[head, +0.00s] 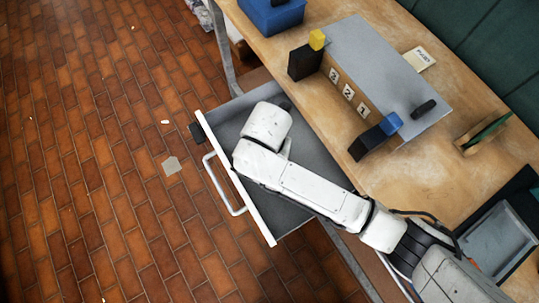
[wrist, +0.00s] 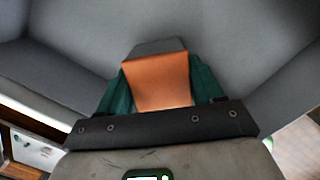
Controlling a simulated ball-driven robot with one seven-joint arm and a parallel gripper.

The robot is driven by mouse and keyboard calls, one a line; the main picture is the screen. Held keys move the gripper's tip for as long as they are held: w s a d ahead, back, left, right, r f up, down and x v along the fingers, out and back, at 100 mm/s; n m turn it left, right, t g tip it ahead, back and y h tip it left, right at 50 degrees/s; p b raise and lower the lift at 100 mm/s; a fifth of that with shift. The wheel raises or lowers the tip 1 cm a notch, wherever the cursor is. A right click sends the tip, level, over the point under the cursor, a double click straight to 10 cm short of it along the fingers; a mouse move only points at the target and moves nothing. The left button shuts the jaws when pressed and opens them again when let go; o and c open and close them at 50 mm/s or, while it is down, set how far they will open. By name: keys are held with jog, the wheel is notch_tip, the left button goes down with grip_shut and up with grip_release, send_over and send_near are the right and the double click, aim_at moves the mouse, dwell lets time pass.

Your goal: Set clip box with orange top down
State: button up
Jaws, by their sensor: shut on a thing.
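The clip box with the orange top (wrist: 160,82) is between the green fingers of my gripper (wrist: 161,88) in the wrist view. The gripper is shut on it. A dark grey part of the box shows beyond the orange face. Grey drawer surfaces surround it, and I cannot tell whether the box touches the drawer floor. In the head view my white arm reaches over the open grey drawer (head: 207,130), and its wrist hides the gripper and the box.
The wooden bench carries a grey-topped riser (head: 375,65) with number cards on its side. A black box with a yellow top (head: 305,62) and one with a blue top (head: 368,143) stand along it. A blue bin (head: 272,15) sits at the back left, a grey tray (head: 497,243) at right.

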jog(key=shift+w+a+f+b, duration=0.1)
jog(key=shift+w+f+b, duration=0.15)
jog(key=shift+f+b, duration=0.05)
notch_tip(320, 180, down, 3)
jog(key=b, duration=0.3)
jog(key=shift+f, duration=0.2)
jog(key=o, duration=1.1)
jog(key=shift+o, duration=0.2)
jog(key=r, duration=0.4)
jog(key=s+r, duration=0.1)
jog(key=r, duration=0.7)
jog(key=shift+s+a+r, duration=0.15)
jog(key=shift+a, duration=0.05)
